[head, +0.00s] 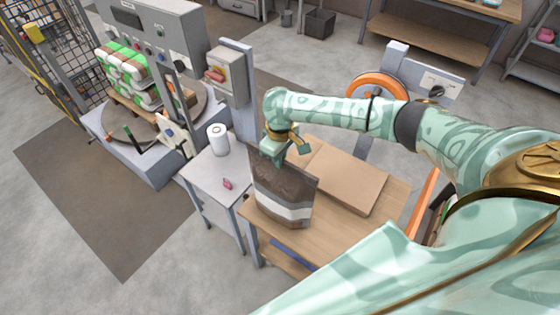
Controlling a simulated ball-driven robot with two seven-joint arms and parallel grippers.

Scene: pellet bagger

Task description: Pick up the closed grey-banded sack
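The closed sack (275,185) is dark brown with a pale grey band across its lower part. It stands upright near the left edge of the wooden table. My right gripper (287,150) is at the sack's top edge, with its arm reaching in from the right. Its two fingers look spread apart, one at the near left and one at the far right of the top. I cannot tell whether either finger touches the sack. My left gripper is out of view.
A flat brown cardboard piece (347,179) lies on the wooden table (325,226), right of the sack. A grey side table (205,178) to the left holds a white roll (218,140) and a small pink item (227,184). A pallet wrapper with a loaded turntable stands beyond.

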